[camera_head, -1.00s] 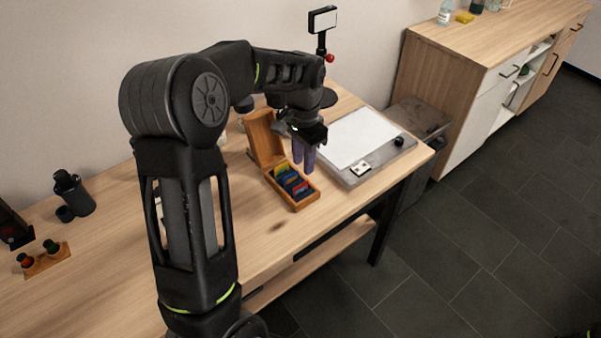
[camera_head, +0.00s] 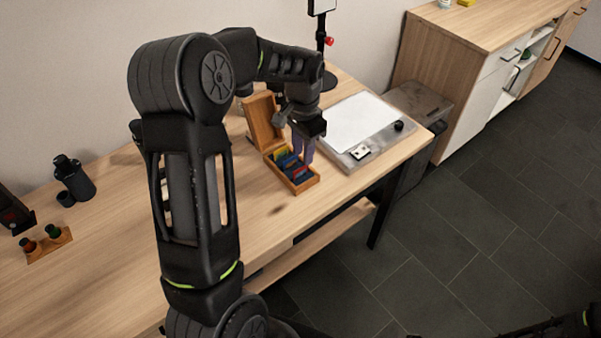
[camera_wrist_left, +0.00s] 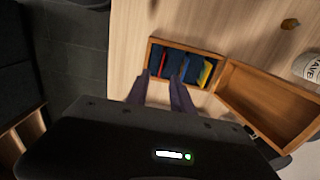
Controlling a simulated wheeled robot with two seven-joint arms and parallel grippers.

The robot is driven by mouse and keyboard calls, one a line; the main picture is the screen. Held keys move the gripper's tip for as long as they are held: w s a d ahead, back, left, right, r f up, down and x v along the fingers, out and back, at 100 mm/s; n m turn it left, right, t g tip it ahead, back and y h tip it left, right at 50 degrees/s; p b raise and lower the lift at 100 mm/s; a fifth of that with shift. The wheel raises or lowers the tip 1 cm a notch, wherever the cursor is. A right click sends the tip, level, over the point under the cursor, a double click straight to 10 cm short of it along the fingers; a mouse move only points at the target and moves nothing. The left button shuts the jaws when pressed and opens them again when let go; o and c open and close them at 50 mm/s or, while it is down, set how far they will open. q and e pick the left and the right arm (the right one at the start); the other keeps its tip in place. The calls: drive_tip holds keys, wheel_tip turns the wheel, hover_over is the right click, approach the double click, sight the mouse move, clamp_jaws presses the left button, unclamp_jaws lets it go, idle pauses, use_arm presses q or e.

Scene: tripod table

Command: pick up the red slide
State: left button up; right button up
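The red slide (camera_wrist_left: 156,60) stands at the left end of the row in the wooden slide box (camera_wrist_left: 190,48) in the left wrist view. Blue slides (camera_wrist_left: 177,66) and a yellow slide (camera_wrist_left: 206,73) stand to its right. In the head view the box (camera_head: 304,186) sits open on the table, and the red slide is too small to make out surely there. My left gripper (camera_head: 303,152) is open, its two purple fingers pointing down at the box. In the left wrist view the fingertips (camera_wrist_left: 161,78) are apart at the box's near edge, with nothing seen between them. My right gripper is out of view.
The box's raised lid (camera_head: 262,122) stands behind it. A light panel with a white top (camera_head: 358,125) lies to the right. The table front (camera_head: 250,222) is clear.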

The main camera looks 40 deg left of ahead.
sight(303, 167)
use_arm(q)
wheel_tip(303, 167, down, 5)
drive_tip(key=shift+p, duration=0.6)
clamp_jaws()
idle(0.6)
